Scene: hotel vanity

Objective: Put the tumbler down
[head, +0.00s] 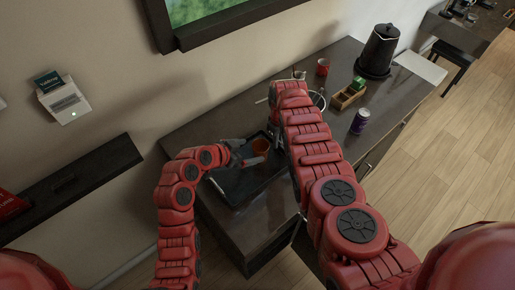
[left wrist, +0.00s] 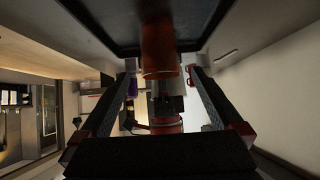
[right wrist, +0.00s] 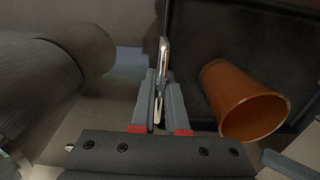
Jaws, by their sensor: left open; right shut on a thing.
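An orange tumbler (head: 260,146) stands upright on the dark tray (head: 222,188). My left gripper (head: 245,157) is open beside it. In the left wrist view the tumbler (left wrist: 158,48) shows beyond the spread fingertips (left wrist: 162,72), with no grip on it. My right gripper (right wrist: 160,80) is shut on a thin, shiny, upright-looking thing (right wrist: 162,52) that I cannot identify. The tumbler (right wrist: 238,100) is to the right of those fingers, apart from them, its open mouth toward the camera. In the head view my right arm hides its gripper.
A red mug (head: 323,67), a wooden box (head: 347,98) with green items, a purple can (head: 360,121) and a black kettle (head: 379,52) stand farther along the dark counter. A wall shelf (head: 75,185) is at the left. Bare counter (head: 195,136) lies behind the tray.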

